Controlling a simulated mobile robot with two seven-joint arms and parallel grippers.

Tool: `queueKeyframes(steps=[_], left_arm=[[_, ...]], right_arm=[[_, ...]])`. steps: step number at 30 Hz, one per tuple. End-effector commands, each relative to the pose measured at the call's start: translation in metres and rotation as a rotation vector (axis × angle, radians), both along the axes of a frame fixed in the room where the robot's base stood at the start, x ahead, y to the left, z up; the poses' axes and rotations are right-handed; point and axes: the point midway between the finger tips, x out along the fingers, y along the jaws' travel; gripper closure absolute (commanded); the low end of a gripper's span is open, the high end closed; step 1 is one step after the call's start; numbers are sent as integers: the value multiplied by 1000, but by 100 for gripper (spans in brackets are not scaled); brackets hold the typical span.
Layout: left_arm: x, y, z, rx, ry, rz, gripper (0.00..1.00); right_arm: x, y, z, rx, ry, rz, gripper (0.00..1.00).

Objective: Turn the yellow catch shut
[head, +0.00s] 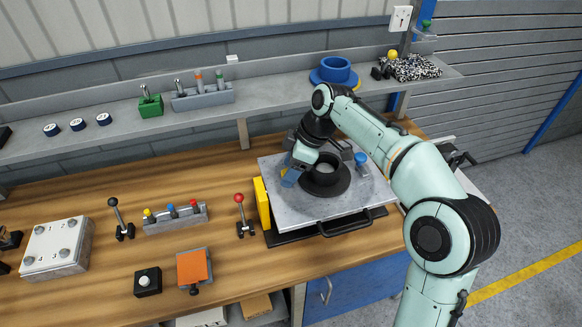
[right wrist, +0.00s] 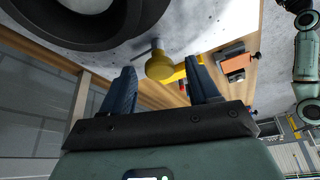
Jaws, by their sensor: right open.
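The yellow catch (right wrist: 160,66) shows in the right wrist view as a rounded knob at the edge of the grey pallet plate (right wrist: 210,32). My right gripper (head: 289,176) is open over the left part of the plate in the head view. In the right wrist view its two blue fingers stand on either side of the catch, with gaps visible. I cannot tell whether they reach its depth. In the head view the gripper mostly hides the catch. My left gripper does not show in the head view.
A black ring-shaped part (head: 325,180) stands on the plate close to my right gripper. A blue-topped knob (head: 361,160) stands to its right. A yellow block (head: 262,203) is at the plate's left edge, and a black handle (head: 346,224) is at its front. A red-knobbed lever (head: 241,213) stands left.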

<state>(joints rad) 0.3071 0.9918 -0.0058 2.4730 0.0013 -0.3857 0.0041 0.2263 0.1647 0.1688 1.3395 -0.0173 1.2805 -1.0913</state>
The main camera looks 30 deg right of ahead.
Motion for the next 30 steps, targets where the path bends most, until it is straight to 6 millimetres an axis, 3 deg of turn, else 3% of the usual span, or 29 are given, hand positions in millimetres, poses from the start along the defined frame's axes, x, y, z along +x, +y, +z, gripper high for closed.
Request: queueKeyframes(steps=[2, 6, 7, 20, 30], left_arm=[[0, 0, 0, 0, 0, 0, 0], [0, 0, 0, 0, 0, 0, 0], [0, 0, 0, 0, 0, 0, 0], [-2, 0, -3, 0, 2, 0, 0], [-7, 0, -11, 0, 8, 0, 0]], right_arm=[[0, 0, 0, 0, 0, 0, 43], [0, 0, 0, 0, 0, 0, 88], [0, 0, 0, 0, 0, 0, 95], [-1, 0, 0, -2, -1, -71, 95], [-3, 2, 0, -1, -1, -333, 95]])
